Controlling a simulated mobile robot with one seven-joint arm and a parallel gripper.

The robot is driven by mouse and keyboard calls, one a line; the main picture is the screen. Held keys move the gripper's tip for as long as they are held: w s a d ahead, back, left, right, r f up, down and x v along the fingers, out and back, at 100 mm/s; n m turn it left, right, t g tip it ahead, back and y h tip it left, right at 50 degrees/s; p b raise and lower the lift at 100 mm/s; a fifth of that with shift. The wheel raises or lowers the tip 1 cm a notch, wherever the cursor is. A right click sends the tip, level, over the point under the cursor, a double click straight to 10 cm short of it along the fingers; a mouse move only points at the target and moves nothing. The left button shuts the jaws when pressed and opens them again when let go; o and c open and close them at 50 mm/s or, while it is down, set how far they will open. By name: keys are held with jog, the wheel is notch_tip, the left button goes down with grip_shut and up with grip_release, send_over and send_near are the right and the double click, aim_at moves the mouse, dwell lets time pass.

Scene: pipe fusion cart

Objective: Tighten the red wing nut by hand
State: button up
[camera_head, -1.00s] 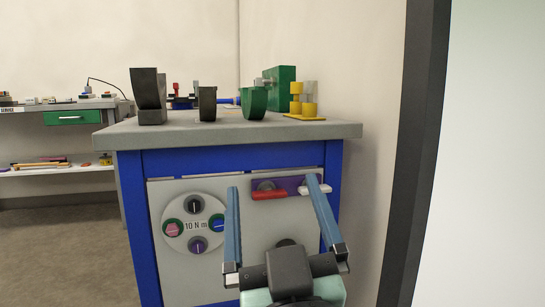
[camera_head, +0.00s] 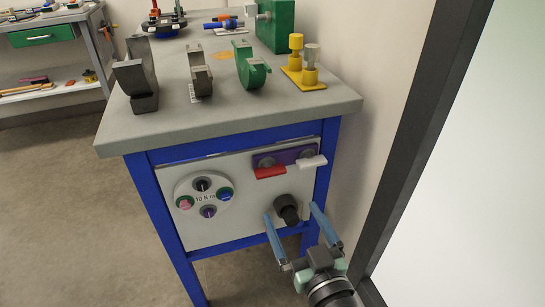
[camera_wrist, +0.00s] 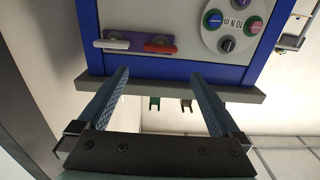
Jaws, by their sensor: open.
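The red wing nut (camera_head: 270,172) is a flat red bar on a small purple plate (camera_head: 286,156) on the cart's front panel. It lies roughly level. A white wing nut (camera_head: 312,162) sits on its right in the head view. My gripper (camera_head: 291,210) is open and empty, its two blue fingers spread apart below the red wing nut, in front of a black knob. In the wrist view, which is upside down, the red wing nut (camera_wrist: 160,47) shows beyond the open fingers (camera_wrist: 158,73), apart from them.
A round plate (camera_head: 204,197) marked 10 N m with several coloured knobs is left on the panel. The grey cart top (camera_head: 165,128) overhangs the panel and carries clamps and yellow parts. A wall and dark frame (camera_head: 430,140) stand close on the right.

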aim_at(272, 174)
jog(key=b+x, duration=0.1)
jog(key=x, duration=1.1)
jog(key=shift+w+a, duration=0.1)
jog(key=shift+w, duration=0.25)
jog(key=shift+c, duration=0.3)
jog(key=c, duration=1)
